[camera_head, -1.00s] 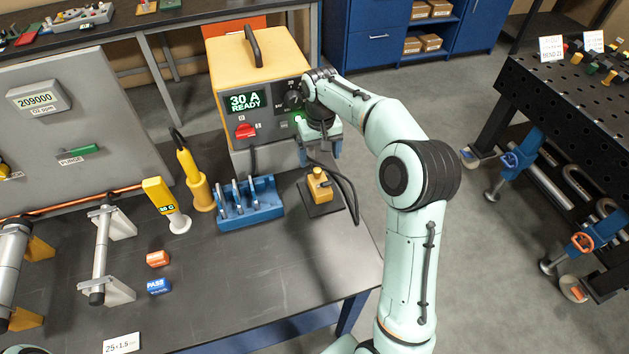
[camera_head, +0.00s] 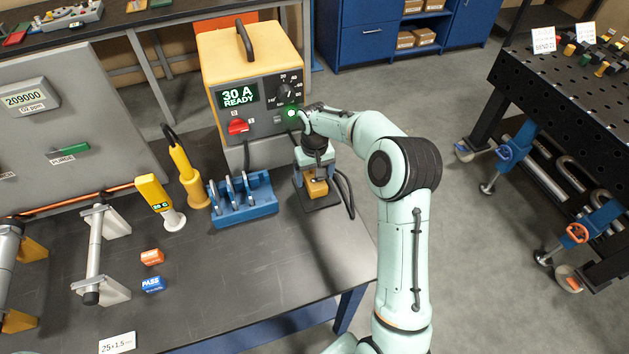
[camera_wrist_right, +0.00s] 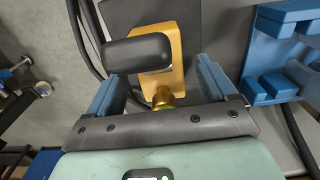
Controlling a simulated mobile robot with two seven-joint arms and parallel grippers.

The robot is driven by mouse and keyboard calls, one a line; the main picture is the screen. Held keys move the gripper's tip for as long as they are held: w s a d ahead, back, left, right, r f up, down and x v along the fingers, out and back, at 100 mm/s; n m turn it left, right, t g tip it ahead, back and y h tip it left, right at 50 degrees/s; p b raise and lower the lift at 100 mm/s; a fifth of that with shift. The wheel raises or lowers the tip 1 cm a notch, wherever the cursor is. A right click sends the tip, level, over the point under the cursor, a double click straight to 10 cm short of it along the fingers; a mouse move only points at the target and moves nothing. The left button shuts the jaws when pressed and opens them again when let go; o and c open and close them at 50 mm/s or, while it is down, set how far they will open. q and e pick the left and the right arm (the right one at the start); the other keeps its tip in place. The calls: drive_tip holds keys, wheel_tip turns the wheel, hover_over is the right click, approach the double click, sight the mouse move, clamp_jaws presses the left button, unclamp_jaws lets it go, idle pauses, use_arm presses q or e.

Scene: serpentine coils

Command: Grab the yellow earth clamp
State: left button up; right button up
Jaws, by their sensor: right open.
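The yellow earth clamp (camera_head: 317,188) sits on a dark square pad at the right end of the workbench, in front of the welding power source. In the right wrist view the clamp (camera_wrist_right: 171,50) shows a yellow body with a black handle and a brass-coloured fitting. My right gripper (camera_head: 313,182) is above the clamp, pointing down. Its blue fingers (camera_wrist_right: 160,92) are apart, one on each side of the clamp, and it is open. I cannot tell whether either finger touches the clamp. My left gripper is not in view.
The power source (camera_head: 255,80) reads "30 A READY" behind the clamp. A blue rack (camera_head: 245,205) stands close to the clamp's left. A black cable (camera_head: 347,195) loops at its right, near the bench edge. A yellow torch (camera_head: 188,175) stands farther left.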

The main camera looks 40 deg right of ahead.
clamp_jaws()
drive_tip(key=shift+r, duration=0.1)
drive_tip(key=shift+w+r, duration=0.1)
